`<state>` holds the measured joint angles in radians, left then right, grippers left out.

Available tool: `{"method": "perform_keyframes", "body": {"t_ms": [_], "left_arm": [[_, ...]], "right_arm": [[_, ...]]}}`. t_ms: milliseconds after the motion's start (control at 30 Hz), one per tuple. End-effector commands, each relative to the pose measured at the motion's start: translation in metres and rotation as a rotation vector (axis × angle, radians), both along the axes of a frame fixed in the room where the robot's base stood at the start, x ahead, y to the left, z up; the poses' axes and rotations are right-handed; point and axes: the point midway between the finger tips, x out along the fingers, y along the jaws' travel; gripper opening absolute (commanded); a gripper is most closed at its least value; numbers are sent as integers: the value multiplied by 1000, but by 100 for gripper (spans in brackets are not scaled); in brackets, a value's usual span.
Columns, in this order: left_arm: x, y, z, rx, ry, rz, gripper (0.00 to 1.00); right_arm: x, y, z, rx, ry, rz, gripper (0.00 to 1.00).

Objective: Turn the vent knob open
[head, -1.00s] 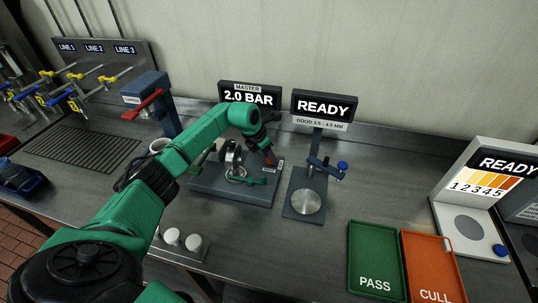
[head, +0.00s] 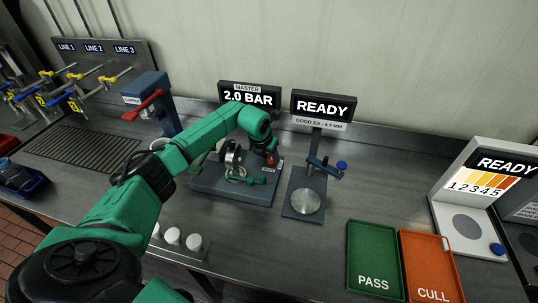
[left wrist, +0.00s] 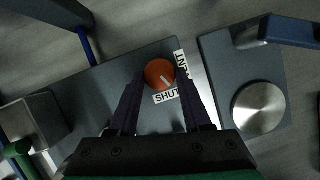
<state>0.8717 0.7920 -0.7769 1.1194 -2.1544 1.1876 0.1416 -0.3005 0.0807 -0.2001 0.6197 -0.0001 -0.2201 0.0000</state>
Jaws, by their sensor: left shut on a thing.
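The orange vent knob (left wrist: 160,73) sits on a dark grey plate (left wrist: 110,90) in the left wrist view. A SHUT label lies just below it and a second label, partly covered, to its right. The knob's white mark points down and to the right, towards the SHUT label. My left gripper (left wrist: 161,78) is shut on the knob, a finger on either side. In the head view the knob (head: 271,160) is a small orange spot under my left gripper, on the fixture base (head: 215,187) below the 2.0 BAR display. My right gripper is out of view.
A gauge stand (head: 296,212) with a round metal plate stands right of the fixture, under a READY display (head: 323,107). A green PASS tray (head: 356,290) and an orange CULL tray (head: 455,285) lie at the front right. A red-handled press (head: 158,92) stands left.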

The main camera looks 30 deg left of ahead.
Motion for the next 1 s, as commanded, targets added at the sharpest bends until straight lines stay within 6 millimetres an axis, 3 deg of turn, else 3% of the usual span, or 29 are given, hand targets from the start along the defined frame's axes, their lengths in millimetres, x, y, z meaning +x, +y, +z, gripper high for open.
{"method": "perform_keyframes", "body": {"t_ms": [367,1000], "left_arm": [[3,-4,-1,1,-7,354,0],[6,-8,-1,-2,-7,943,0]], "right_arm": [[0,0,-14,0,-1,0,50],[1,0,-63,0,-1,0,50]]}}
